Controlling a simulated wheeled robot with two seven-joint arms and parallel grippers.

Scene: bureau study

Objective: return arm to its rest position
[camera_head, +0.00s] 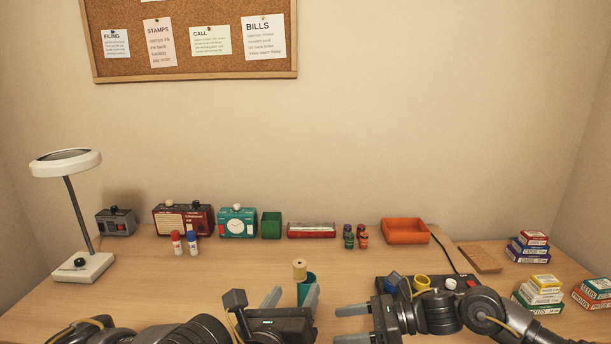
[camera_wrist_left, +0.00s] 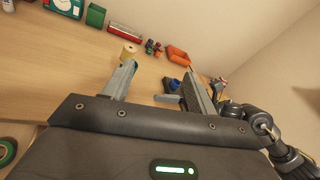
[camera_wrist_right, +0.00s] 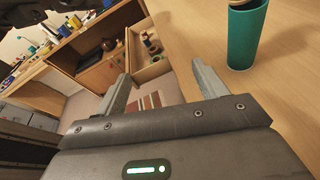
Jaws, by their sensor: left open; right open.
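My left gripper (camera_head: 291,294) is at the front middle of the desk, jaws apart and pointing toward the back. Its fingers also show in the left wrist view (camera_wrist_left: 160,72) with nothing between them. A teal cup (camera_head: 307,286) with a tan roll (camera_head: 299,266) at its top stands just beyond, partly hidden by a finger. My right gripper (camera_head: 343,324) is lower and to the right, jaws apart and pointing left. In the right wrist view its fingers (camera_wrist_right: 160,72) are empty, and the teal cup (camera_wrist_right: 246,38) stands to their right.
A dark device with knobs (camera_head: 451,284) sits behind my right arm. Boxes (camera_head: 540,290) are stacked at the right. An open drawer (camera_wrist_right: 150,68) shows below.

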